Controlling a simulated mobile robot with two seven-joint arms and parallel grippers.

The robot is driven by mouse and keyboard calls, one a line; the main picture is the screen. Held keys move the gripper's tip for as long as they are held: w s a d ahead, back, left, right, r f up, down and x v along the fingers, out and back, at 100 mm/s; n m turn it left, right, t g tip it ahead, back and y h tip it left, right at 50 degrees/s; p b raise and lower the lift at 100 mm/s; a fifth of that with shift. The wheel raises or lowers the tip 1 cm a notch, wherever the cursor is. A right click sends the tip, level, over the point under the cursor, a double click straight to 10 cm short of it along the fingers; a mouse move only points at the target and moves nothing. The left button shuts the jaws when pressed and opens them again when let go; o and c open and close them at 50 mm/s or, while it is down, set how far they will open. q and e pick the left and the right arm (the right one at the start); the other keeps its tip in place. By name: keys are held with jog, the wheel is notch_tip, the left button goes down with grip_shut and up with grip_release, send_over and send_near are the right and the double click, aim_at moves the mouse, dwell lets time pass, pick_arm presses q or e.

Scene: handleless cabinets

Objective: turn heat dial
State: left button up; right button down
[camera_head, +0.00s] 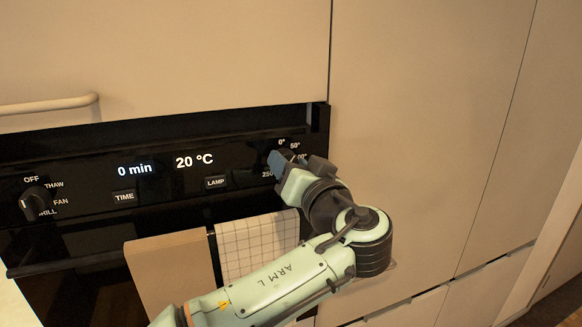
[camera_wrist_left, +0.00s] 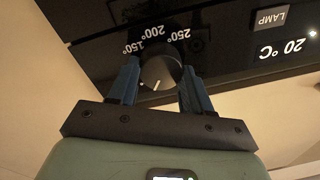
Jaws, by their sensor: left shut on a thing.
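The heat dial (camera_wrist_left: 160,72) is a round dark knob on the black oven panel, with upside-down marks 150°, 200° and 250° around it in the left wrist view. Its white pointer line faces the bottom of that picture, towards my gripper's palm. My left gripper (camera_wrist_left: 157,78) is shut on the dial, with one blue finger on each side. In the head view the left gripper (camera_head: 279,163) covers the dial. The 0° and 50° marks show above it, and 250 shows partly at its left. The display (camera_head: 194,160) reads 20 °C. My right gripper is not in view.
The function dial (camera_head: 35,203) is at the panel's left end, with a TIME button (camera_head: 124,197) and LAMP button (camera_head: 216,182) between. A checked towel (camera_head: 255,245) and a plain tan cloth (camera_head: 172,270) hang below. Flat cabinet fronts (camera_head: 430,120) stand right.

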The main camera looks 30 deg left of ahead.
pick_arm(q)
jog(key=m, duration=0.6)
jog(key=shift+f+p, duration=0.1)
jog(key=shift+p, duration=0.2)
jog(key=m+p, duration=0.1)
jog(key=m, duration=0.3)
jog(key=shift+m+t, duration=0.3)
jog(key=m+p, duration=0.2)
jog(key=m, duration=0.2)
jog(key=shift+m, duration=0.4)
jog(key=shift+f+m+t+h+p, duration=0.2)
jog(key=shift+m+p, duration=0.35)
jog(key=shift+m, duration=0.8)
jog(key=shift+m+t+h+p, duration=0.1)
jog(key=shift+m+h+p, duration=0.3)
jog(key=shift+m, duration=0.95)
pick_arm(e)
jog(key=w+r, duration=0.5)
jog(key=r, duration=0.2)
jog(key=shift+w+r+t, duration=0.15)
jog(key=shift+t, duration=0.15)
pick_arm(q)
jog(key=o, duration=1)
jog(key=shift+o, duration=0.2)
jog(key=shift+s, duration=0.1)
